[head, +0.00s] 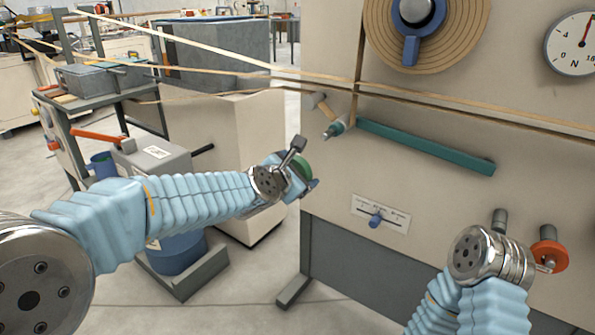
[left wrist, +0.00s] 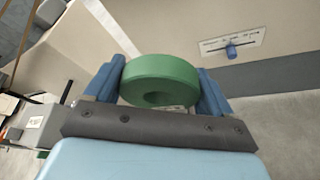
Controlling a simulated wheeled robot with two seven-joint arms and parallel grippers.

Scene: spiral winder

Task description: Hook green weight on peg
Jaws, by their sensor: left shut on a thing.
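The green weight (left wrist: 160,78) is a thick ring with a hole in its middle. In the left wrist view it sits between the two blue fingers of my left gripper (left wrist: 160,85), which is shut on it. In the head view the weight (head: 304,168) is partly hidden behind my left gripper (head: 300,180), in front of the machine's left edge. A short teal peg (head: 335,128) with a grey tip sticks out at the left end of a teal bar (head: 425,147). The weight is below and left of the peg, apart from it. My right gripper's fingers are hidden.
The machine panel (head: 335,245) carries a slider plate (head: 380,214), an orange knob (head: 549,254) and a dial (head: 578,43). Tan strips (head: 450,105) run above the teal bar. A blue drum (head: 178,250) stands left.

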